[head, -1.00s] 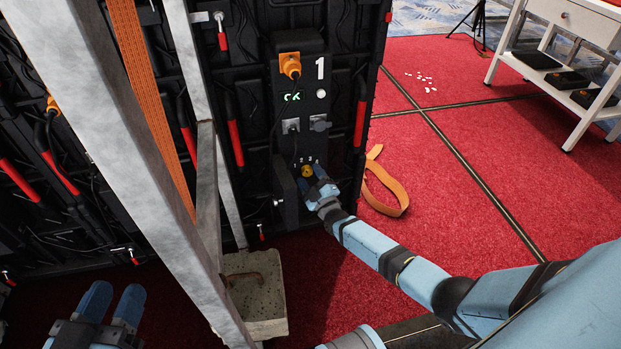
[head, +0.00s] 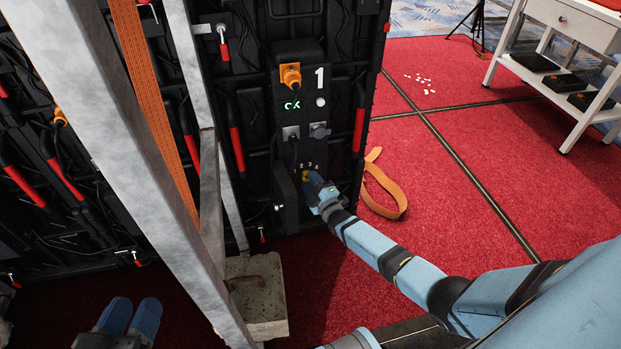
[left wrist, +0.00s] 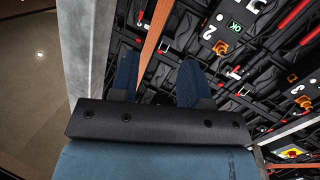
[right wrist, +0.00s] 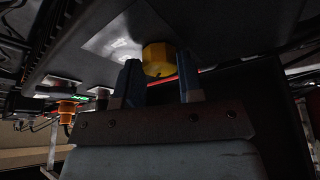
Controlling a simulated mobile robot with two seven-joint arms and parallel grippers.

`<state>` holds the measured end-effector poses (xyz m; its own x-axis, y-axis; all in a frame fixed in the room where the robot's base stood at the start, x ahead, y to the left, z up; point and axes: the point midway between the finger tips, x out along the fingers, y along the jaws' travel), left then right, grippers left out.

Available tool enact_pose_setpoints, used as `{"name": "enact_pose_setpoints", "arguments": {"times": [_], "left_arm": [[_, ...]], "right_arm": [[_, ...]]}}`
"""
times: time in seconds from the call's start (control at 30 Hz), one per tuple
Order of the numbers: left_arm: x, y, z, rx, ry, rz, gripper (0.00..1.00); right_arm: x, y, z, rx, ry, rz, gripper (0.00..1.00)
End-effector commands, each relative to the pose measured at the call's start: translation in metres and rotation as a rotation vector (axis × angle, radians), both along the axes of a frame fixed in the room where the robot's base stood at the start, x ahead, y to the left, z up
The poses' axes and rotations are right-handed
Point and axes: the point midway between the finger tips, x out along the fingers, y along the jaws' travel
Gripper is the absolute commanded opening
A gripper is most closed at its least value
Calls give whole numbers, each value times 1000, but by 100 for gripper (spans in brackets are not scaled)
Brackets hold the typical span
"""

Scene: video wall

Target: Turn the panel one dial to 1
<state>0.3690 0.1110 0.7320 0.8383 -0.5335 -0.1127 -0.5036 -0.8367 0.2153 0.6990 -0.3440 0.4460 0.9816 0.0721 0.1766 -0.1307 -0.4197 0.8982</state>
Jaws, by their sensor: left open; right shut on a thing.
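Panel one (head: 300,140) carries a large white "1" and a green "OK" display in the head view. Its yellow dial (head: 306,176) is low on the panel, below small white numerals, and mostly hidden by my right gripper (head: 313,184). In the right wrist view, the yellow faceted dial (right wrist: 158,58) sits between the two fingers of my right gripper, which is shut on it. I cannot tell which numeral the dial points to. My left gripper (head: 132,301) is open and empty at the lower left of the head view, away from the panel.
A grey metal post (head: 130,130) and an orange strap (head: 150,90) stand between my two grippers. A grey weight block (head: 258,300) rests at the post's foot. A loose orange strap (head: 385,188) lies on the red carpet. A white cart (head: 560,75) stands at the upper right.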

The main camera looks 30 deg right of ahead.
Motion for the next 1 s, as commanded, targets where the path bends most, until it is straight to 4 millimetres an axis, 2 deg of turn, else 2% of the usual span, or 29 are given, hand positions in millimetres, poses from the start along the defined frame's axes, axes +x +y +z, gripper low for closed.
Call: {"name": "enact_pose_setpoints", "arguments": {"times": [0.03, 0.1, 0.4, 0.7, 1.0], "left_arm": [[0, 0, 11, -14, -21, 10, 43], [0, 1, 19, -26, -46, 18, 43], [1, 3, 42, -59, -117, 40, 43], [0, 4, 51, -75, -147, 49, 43], [0, 4, 53, -80, -155, 51, 43]], "right_arm": [[0, 0, 4, -36, 11, 0, 11], [0, 0, 4, -91, 25, -1, 11], [0, -1, 4, -287, 75, 0, 11], [-1, -1, 3, -387, 101, 1, 11], [-1, -1, 3, -405, 106, 0, 11]]}}
